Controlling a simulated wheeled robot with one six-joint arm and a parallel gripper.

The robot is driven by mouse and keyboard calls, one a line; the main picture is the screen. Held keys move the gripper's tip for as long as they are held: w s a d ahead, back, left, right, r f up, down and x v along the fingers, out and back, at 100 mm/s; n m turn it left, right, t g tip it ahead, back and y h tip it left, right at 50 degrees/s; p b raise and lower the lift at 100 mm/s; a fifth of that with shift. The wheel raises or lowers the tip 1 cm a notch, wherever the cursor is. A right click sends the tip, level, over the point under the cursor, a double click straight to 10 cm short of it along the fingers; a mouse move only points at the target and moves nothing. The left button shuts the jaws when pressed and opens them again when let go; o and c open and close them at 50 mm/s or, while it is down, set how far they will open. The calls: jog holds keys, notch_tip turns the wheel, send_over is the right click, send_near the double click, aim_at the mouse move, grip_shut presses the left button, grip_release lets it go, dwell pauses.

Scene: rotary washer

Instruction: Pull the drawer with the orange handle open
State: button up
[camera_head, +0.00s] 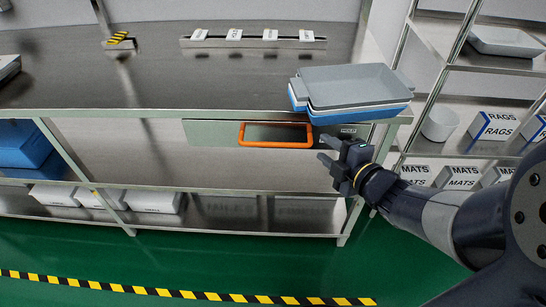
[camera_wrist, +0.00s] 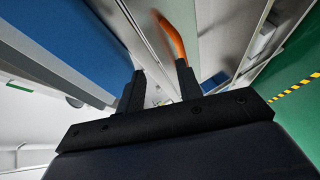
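The drawer (camera_head: 205,133) is a grey-green front under the metal worktop, and it looks shut. Its orange handle (camera_head: 241,134) is a wide bar loop on that front. My gripper (camera_head: 325,149) is to the right of the handle, apart from it, with its two fingers spread and nothing between them. In the wrist view my gripper (camera_wrist: 158,75) shows two dark fingers with a gap. The orange handle (camera_wrist: 174,40) shows there beyond the right fingertip.
Stacked grey and blue trays (camera_head: 352,88) stand on the worktop (camera_head: 200,85) above my gripper, overhanging its front edge. A shelf rack (camera_head: 470,68) with boxes stands at right. Green floor in front is clear, with a striped line (camera_head: 180,294).

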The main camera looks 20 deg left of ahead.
aim_at(277, 146)
jog(key=w+a+f+n+y+b, duration=0.1)
jog(key=a, duration=0.3)
jog(key=w+a+f+n+g+y+b, duration=0.1)
jog(key=a+f, duration=0.1)
jog(key=a, duration=0.3)
jog(key=w+a+f+n+g+y+b, duration=0.1)
jog(key=a+f, duration=0.1)
jog(key=a, duration=0.2)
jog(key=shift+w+a+f+n, duration=0.1)
jog(key=shift+w+a+n, duration=0.1)
jog(key=shift+w+n, duration=0.2)
jog(key=shift+c, duration=0.5)
grip_shut()
